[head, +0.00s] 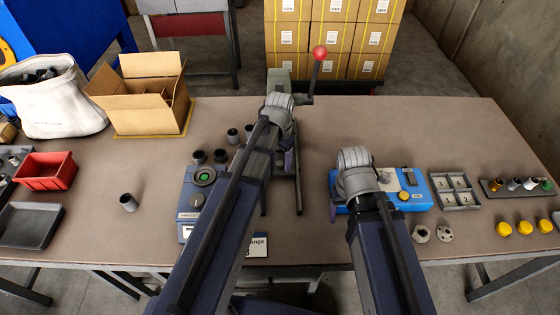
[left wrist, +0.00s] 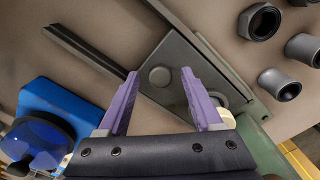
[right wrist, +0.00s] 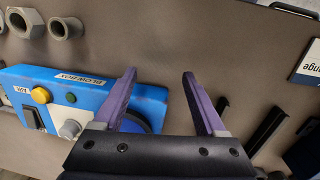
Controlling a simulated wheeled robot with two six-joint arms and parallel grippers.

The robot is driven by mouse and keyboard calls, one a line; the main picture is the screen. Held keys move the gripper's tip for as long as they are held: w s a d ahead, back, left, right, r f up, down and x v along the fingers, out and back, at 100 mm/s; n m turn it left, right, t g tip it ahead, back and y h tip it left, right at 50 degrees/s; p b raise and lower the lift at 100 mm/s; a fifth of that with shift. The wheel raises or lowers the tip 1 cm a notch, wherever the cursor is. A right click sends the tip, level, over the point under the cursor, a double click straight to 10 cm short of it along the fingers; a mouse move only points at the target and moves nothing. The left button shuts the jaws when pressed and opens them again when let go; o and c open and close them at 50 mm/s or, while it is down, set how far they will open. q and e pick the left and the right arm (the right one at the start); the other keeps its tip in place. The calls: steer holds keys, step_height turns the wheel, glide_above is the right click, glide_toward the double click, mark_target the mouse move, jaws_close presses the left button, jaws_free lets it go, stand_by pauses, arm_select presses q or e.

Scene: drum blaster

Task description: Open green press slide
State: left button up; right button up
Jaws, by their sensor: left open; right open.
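The green press (head: 279,82) stands at the back middle of the table, with a red-knobbed lever (head: 319,53) raised at its right. In the left wrist view, part of its green body (left wrist: 262,152) shows at lower right. A flat grey metal slide plate with a round disc (left wrist: 160,76) and a long rail (left wrist: 85,50) lies before it; my left arm mostly covers this area in the head view. My left gripper (left wrist: 160,73) is open, its purple fingers either side of the disc. Contact cannot be told. My right gripper (right wrist: 158,74) is open and empty beside the blue blowbox (right wrist: 85,95).
Dark cylinders (head: 233,136) stand left of the press. A blue control box with a green button (head: 203,175) is at front left. A cardboard box (head: 145,105), a red bin (head: 46,170) and a grey divided tray (head: 455,190) stand further out. The back right table is clear.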

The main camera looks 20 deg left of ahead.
arm_select(q)
steer(key=shift+c, duration=0.4)
jaws_close()
stand_by(0.9)
